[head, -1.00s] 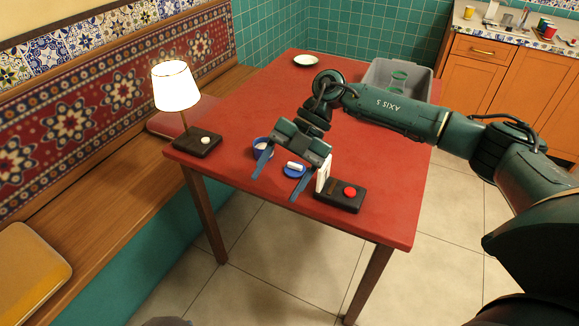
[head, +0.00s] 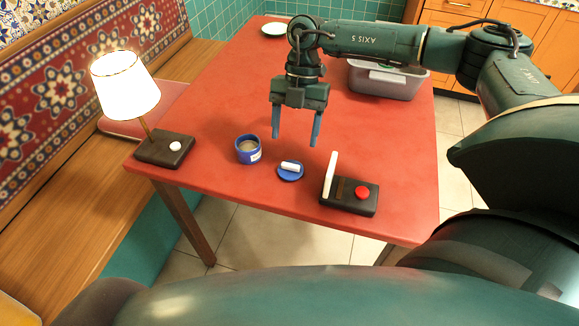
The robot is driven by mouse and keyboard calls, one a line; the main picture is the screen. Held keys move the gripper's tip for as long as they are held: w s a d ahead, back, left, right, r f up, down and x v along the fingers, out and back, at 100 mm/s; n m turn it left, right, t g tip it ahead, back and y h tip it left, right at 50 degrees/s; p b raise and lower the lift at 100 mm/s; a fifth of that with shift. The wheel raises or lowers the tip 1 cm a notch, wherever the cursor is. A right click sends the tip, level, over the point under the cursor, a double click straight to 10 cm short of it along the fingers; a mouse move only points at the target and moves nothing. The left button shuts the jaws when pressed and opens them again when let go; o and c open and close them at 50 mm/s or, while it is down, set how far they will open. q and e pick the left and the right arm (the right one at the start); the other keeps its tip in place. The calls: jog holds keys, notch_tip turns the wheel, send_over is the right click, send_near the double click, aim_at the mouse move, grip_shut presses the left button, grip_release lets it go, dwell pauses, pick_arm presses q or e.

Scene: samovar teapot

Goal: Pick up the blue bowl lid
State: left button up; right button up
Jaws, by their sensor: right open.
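The blue bowl lid (head: 288,175) lies flat on the red table, a small blue disc with a white bar-shaped handle on top. The blue bowl (head: 247,150) stands upright and uncovered just left of the lid, with a pale label and something greyish inside. My right gripper (head: 295,140) is open and empty, its two blue fingers pointing down. Its fingertips appear above and behind the lid in the picture, apart from it. My left gripper is not in view.
A black box (head: 335,207) with a red button and an upright white panel stands right of the lid. A lit lamp (head: 126,85) is on the table's left corner. A grey bin (head: 385,85) and a white plate (head: 274,30) are farther back. The table's middle is clear.

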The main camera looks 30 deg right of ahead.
aim_at(291, 164)
jog(key=x, duration=0.7)
jog(key=shift+w+d+f, duration=0.1)
jog(key=shift+w+f, duration=0.05)
jog(key=shift+f, duration=0.05)
jog(key=shift+c, duration=0.3)
jog(key=c, duration=0.8)
